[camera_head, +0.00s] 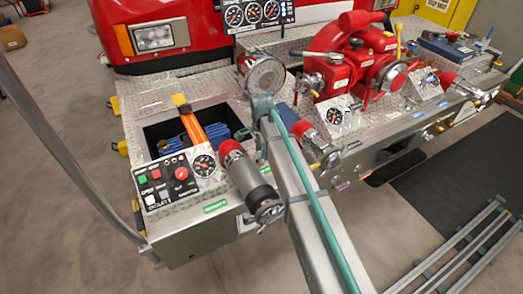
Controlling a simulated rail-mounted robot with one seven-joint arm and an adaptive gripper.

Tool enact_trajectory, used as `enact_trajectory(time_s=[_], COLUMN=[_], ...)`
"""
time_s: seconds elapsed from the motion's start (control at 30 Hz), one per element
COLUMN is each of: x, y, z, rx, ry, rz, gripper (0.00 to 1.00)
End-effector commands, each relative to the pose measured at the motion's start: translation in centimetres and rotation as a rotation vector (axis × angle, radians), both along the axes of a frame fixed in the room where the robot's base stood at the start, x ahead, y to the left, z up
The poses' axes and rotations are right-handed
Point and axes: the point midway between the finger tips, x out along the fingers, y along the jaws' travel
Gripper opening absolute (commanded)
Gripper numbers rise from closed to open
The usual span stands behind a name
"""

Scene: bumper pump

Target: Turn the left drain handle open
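No handle marked as the left drain handle can be made out for certain. The left outlet (245,172), a grey cylinder with a red collar, slants down at the front of the silver bumper (190,245). A small dark metal fitting (265,212) is at its lower end; whether it is the drain handle I cannot tell. A green label (215,207) is on the bumper's front edge left of this fitting, its text too small to read. My gripper cannot be made out in this view.
A long grey beam with a teal stripe (305,200) crosses the front, right of the left outlet. The left control panel (175,178) has buttons and a gauge. A red pump (355,65) stands behind. A curved grey bar (62,150) is at left.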

Motion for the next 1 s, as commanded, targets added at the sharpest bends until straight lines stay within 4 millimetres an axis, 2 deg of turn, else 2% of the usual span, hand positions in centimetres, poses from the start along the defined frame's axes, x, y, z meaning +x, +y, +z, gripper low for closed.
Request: enact_trajectory(time_s=[0.2,0.47,0.7,1.0], x=[0.0,0.0,0.0,-0.01], y=[-0.01,-0.01,-0.01,-0.02], z=[-1.17,-1.26,-1.24,-1.28], rx=[0.001,0.001,0.001,0.0], ry=[-0.001,-0.001,-0.001,0.0], rz=[0.0,0.0,0.0,0.008], gripper=[0.38,0.38,0.0,0.0])
